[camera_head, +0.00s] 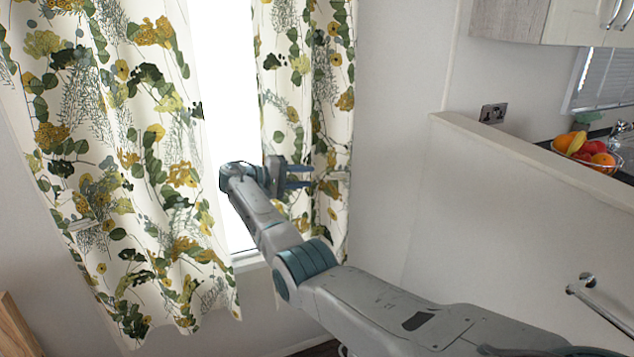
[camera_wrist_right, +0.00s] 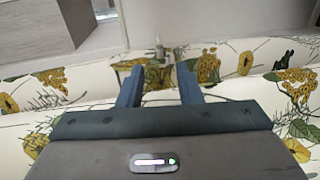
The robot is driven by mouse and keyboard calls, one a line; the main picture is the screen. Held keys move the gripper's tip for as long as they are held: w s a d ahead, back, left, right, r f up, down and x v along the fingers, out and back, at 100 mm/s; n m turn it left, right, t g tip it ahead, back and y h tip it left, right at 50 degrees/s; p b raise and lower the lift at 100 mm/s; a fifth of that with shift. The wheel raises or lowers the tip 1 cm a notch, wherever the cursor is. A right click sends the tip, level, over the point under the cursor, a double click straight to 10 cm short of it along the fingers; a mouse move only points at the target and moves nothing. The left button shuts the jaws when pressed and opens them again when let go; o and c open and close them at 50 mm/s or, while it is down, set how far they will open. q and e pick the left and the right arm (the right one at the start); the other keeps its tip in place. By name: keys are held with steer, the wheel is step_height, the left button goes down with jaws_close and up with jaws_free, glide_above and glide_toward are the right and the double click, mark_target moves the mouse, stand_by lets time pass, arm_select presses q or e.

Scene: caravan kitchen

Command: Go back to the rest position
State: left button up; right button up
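My right gripper (camera_head: 312,177) is in front of the right curtain (camera_head: 305,70), with its fingers pointing right across the cloth. In the right wrist view its two blue fingers (camera_wrist_right: 158,70) stand apart with a clear gap. A small pale handle-like piece (camera_head: 336,175) on the curtain lies just beyond the fingertips. It also shows in the wrist view (camera_wrist_right: 159,50); I cannot tell whether the fingers touch it. My left gripper is out of view.
The left curtain (camera_head: 120,150) hangs beside a bright window gap (camera_head: 226,90). At right are a white partition (camera_head: 520,220), a metal rail (camera_head: 600,308) and a fruit bowl (camera_head: 588,163) on the counter. A wooden edge (camera_head: 15,325) shows at lower left.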

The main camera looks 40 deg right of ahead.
steer(key=shift+w+a+r, duration=0.1)
steer(key=shift+a, duration=0.3)
